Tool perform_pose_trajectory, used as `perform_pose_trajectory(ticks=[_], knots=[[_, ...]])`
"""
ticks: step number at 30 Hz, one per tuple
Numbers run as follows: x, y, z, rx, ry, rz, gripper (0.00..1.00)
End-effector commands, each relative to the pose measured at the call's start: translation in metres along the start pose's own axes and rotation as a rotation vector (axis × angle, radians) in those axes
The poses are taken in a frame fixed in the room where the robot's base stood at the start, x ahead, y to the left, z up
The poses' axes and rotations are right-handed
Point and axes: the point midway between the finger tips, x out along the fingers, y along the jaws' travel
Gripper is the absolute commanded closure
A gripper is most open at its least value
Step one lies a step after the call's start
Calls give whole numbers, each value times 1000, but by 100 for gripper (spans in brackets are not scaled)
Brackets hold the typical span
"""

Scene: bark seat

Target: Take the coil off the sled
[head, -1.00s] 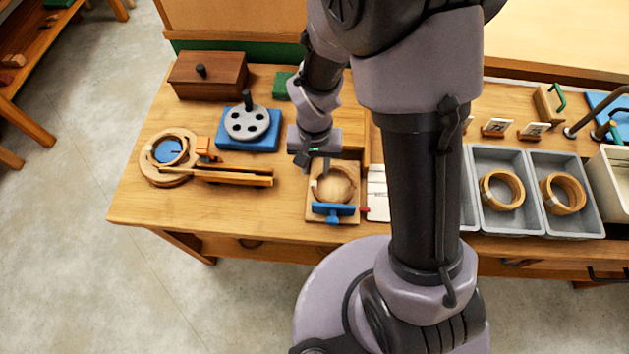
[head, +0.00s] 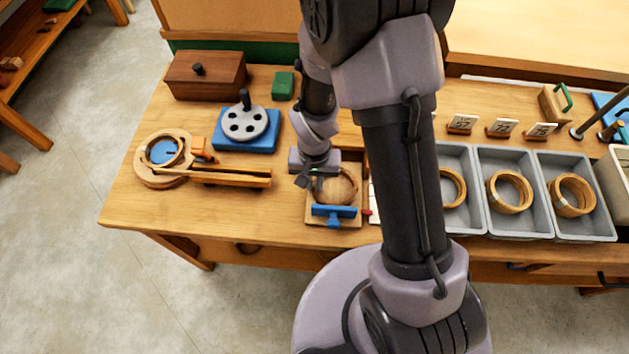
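The sled looks to be a square wooden block (head: 312,216) with a blue T-shaped clamp (head: 334,213) at its front, near the table's front edge. A thin, light wooden coil (head: 354,192) lies in the round seat on it. My gripper (head: 310,182) points down at the back left of the coil, its fingertips close to the coil's left rim. The gripper body hides the back left part of the coil. I cannot tell whether the fingers touch the coil or how far apart they are.
Grey bins (head: 514,226) at the right hold several wooden rings. At the left stand a round wooden jig (head: 150,176) with a blue centre, a grey disc (head: 243,124) on a blue base and a brown box (head: 207,77).

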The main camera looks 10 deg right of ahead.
Motion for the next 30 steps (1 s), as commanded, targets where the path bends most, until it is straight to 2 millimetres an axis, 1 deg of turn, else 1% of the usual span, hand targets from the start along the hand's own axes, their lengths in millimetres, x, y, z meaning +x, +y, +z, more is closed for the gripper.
perform_pose_trajectory(ticks=[9,18,24,25,27,28,29,30], knots=[[0,0,0,0,0,0,100],[0,-1,-9,0,0,0,100],[0,-1,-9,-1,-1,0,100],[0,-1,-9,-1,-1,0,88],[0,-1,-9,-1,0,0,74],[0,-1,-9,-1,0,0,68],[0,-1,-9,-1,0,0,64],[0,-1,-9,-1,0,0,64]])
